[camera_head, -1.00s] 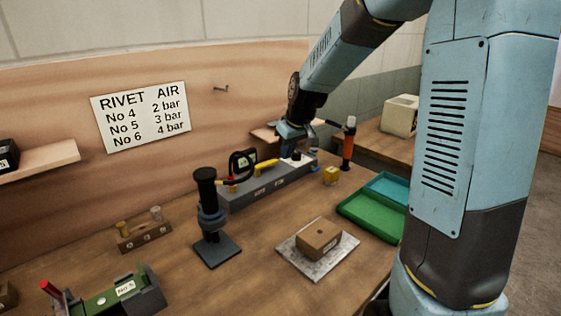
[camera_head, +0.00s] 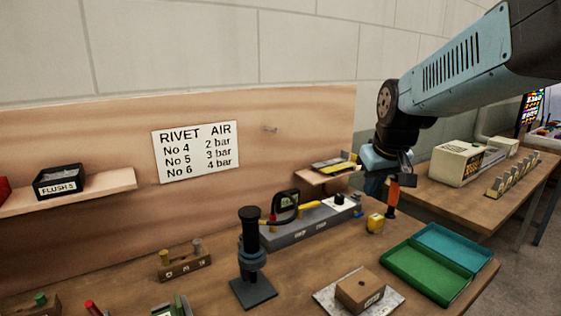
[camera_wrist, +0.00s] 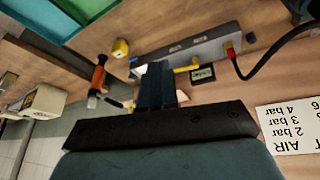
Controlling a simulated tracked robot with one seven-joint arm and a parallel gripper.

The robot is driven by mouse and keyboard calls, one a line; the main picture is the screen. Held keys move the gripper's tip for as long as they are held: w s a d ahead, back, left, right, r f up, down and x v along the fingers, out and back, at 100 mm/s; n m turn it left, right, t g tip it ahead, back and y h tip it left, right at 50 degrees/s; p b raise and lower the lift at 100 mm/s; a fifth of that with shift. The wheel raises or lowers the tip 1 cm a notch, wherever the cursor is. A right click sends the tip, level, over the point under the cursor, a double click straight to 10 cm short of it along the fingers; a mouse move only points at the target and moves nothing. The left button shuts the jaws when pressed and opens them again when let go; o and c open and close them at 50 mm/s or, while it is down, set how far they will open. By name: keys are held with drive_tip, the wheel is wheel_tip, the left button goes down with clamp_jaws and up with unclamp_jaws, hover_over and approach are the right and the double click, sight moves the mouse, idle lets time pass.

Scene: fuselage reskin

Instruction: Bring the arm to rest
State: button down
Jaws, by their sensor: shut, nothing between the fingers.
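My gripper (camera_wrist: 157,85) shows in the wrist view with its dark fingers together and nothing between them. In the head view my arm reaches in from the upper right, and my gripper end (camera_head: 376,183) hangs above the back right of the workbench, partly hidden by my wrist. An orange-handled tool (camera_head: 392,198) stands just below and to the right of it; the tool also shows left of the fingers in the wrist view (camera_wrist: 98,75). I cannot tell whether they touch in the head view; the wrist view shows them apart.
A grey block with a gauge (camera_head: 310,224), a yellow cube (camera_head: 375,223), a black stand tool (camera_head: 251,255) and a brown box (camera_head: 360,290) are on the bench. A green and teal tray (camera_head: 425,275) lies at right. A small shelf (camera_head: 325,174) juts from the backboard.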

drive_tip(key=s+d+r+m, duration=0.1)
drive_tip(key=s+d+m, duration=0.1)
drive_tip(key=s, duration=1.2)
drive_tip(key=shift+s+d+m+t, duration=0.3)
drive_tip(key=shift+d+m+t, duration=0.1)
drive_tip(key=shift+d, duration=0.05)
